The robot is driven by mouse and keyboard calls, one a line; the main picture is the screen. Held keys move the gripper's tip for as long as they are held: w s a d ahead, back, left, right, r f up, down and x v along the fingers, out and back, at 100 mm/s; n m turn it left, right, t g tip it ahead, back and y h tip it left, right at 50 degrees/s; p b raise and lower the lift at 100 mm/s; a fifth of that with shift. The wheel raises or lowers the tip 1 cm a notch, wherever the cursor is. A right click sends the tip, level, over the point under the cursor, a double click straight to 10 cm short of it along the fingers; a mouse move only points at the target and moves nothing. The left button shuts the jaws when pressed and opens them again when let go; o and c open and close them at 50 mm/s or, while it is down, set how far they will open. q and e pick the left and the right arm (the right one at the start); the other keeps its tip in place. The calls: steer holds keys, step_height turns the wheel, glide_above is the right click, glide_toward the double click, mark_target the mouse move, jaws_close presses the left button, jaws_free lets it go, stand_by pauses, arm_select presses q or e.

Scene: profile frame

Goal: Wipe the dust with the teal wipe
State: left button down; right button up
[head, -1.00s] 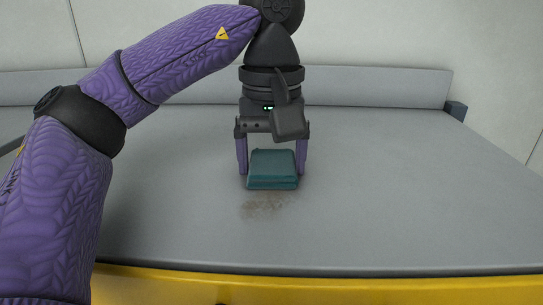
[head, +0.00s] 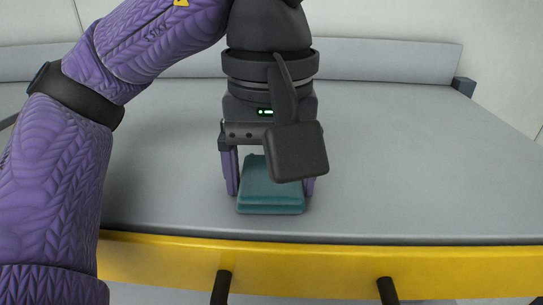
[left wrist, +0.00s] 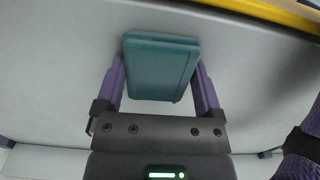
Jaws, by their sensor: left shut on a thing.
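The teal wipe (head: 270,200) is a folded pad near the front edge of the grey table. My left gripper (head: 270,188) is shut on it, with a purple finger on each side. In the left wrist view the wipe (left wrist: 160,68) sits between the two fingers of the left gripper (left wrist: 160,75). The wipe appears to be on the table surface. No dust shows now; the brown patch seen earlier is not visible, and the wipe and gripper cover part of that area. My right gripper is not in view.
The grey table (head: 410,150) is clear around the wipe. A yellow front edge (head: 330,260) lies just below it, with dark handles or posts under it. A raised grey ledge (head: 390,62) runs along the back, with a small dark block (head: 463,86) at its right end.

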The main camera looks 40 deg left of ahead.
arm_select(q)
steer(key=shift+s+d+r, duration=0.1)
steer(key=shift+s+d, duration=0.15)
steer(key=shift+s, duration=0.2)
steer(key=shift+w+r+p, duration=0.15)
steer(key=shift+r+p, duration=0.35)
steer(key=shift+r, duration=2.5)
steer(key=shift+r, duration=0.1)
steer(key=shift+r, duration=1.4)
